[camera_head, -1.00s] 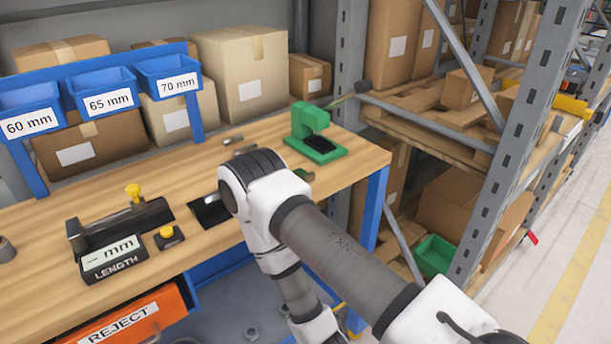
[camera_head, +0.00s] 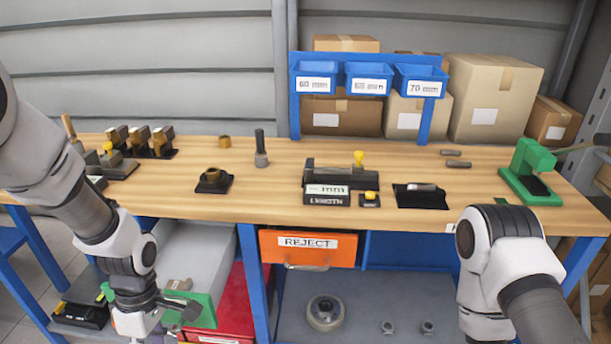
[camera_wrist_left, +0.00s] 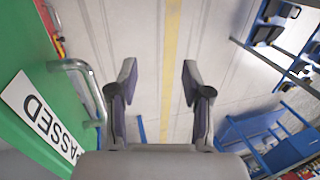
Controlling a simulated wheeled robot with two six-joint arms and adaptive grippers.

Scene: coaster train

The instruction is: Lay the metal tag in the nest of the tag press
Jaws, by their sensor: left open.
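The green tag press (camera_head: 532,170) stands at the right end of the bench, its dark nest (camera_head: 537,187) facing up at the front. I cannot make out the metal tag for certain; a small white piece (camera_head: 451,228) shows at the bench's front edge beside my right arm. My left gripper (camera_wrist_left: 158,82) is open with nothing between its fingers. It hangs low in front of the bench, next to a green panel (camera_wrist_left: 30,55) with a metal handle and a "PASSED" label. My right arm (camera_head: 510,250) is at the bench's right front; its gripper is out of view.
A length gauge (camera_head: 328,180) and a black pad (camera_head: 420,200) with a metal cylinder stand mid-bench. Two short metal pieces (camera_head: 458,164) lie behind the pad. Dark fixtures (camera_head: 150,148) stand at left. An orange reject drawer (camera_head: 307,248) is under the bench.

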